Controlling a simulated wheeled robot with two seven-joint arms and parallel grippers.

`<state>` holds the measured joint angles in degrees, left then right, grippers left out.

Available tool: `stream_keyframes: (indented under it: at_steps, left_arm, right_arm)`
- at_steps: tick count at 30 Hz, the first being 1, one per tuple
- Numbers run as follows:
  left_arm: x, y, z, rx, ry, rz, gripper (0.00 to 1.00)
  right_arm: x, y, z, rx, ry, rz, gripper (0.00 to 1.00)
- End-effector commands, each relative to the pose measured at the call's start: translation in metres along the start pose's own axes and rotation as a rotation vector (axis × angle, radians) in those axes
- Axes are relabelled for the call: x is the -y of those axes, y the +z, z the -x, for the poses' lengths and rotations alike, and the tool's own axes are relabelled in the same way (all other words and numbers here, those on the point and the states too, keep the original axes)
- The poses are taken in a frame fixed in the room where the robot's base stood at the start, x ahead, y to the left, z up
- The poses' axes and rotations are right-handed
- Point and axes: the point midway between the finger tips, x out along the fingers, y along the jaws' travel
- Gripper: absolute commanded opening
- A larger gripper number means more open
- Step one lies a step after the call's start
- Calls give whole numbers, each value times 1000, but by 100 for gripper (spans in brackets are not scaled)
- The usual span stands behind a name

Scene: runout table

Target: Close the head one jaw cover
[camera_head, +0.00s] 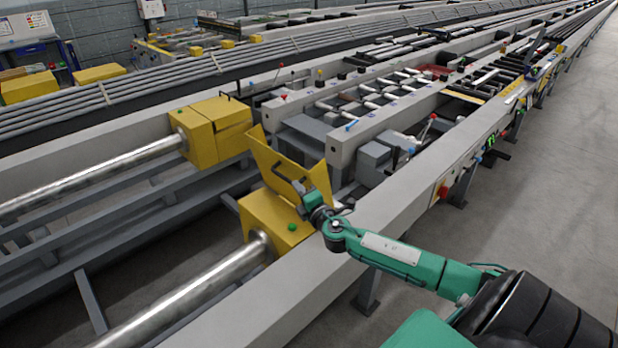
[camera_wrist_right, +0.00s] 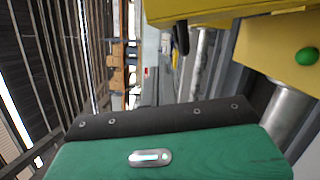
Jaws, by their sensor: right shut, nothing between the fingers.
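A yellow jaw cover (camera_head: 283,170) stands raised and tilted open above a yellow box (camera_head: 275,215) with a green button, on the near rail. My right gripper (camera_head: 303,189) is at the cover's right lower side, shut and empty; I cannot tell whether it touches the cover. In the right wrist view, the yellow cover (camera_wrist_right: 235,10) runs along the top edge with a black handle (camera_wrist_right: 181,38) below it. The yellow box (camera_wrist_right: 275,47) with the green button is at the right. The fingertips do not show there. My left gripper is not in view.
A second yellow box (camera_head: 212,128) with its lid down stands on the rail behind. A shiny steel bar (camera_head: 195,292) runs into the near box. The long grey beam (camera_head: 345,255) lies under my right arm. Open floor (camera_head: 540,200) is to the right.

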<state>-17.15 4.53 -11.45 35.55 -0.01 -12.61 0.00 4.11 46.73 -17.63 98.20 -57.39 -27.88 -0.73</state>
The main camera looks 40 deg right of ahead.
Motion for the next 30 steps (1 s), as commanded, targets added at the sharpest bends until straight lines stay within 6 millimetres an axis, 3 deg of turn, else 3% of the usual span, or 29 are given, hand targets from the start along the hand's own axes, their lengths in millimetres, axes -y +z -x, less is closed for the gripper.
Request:
stream_keyframes:
  at_steps: [3,9,24,30]
  left_arm:
    - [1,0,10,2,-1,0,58]
    - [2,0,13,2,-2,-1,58]
    - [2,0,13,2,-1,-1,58]
    - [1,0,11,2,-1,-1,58]
  right_arm:
    - [-2,19,-6,1,-1,3,0]
    - [0,36,-10,1,-1,1,0]
    - [1,41,-11,1,-3,-7,0]
    - [0,56,-14,2,-15,-57,0]
